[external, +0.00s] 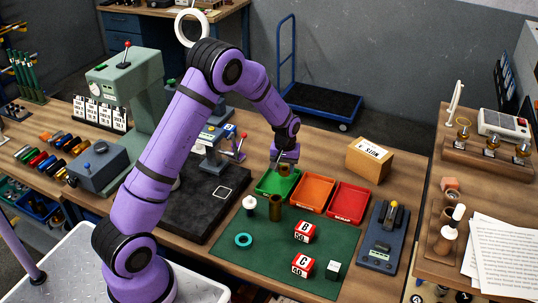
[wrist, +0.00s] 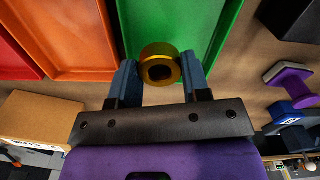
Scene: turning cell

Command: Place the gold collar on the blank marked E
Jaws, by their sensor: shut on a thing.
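The gold collar (wrist: 147,66) is a short ring with a dark bore. In the wrist view it sits between the two fingers of my gripper (wrist: 160,78), which is shut on it. In the external view my gripper (external: 284,164) is above the green tray (external: 266,190), and the collar is too small to make out clearly. I cannot read a mark E on anything in view. The red blocks marked B (external: 305,232) and C (external: 302,266) stand on the dark green mat (external: 275,270).
A brass cylinder (external: 275,207), a white-topped piece (external: 249,203), a teal ring (external: 243,240) and a white cube (external: 333,270) are on the mat. An orange tray (external: 312,193), red tray (external: 348,203) and cardboard box (external: 368,158) stand nearby.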

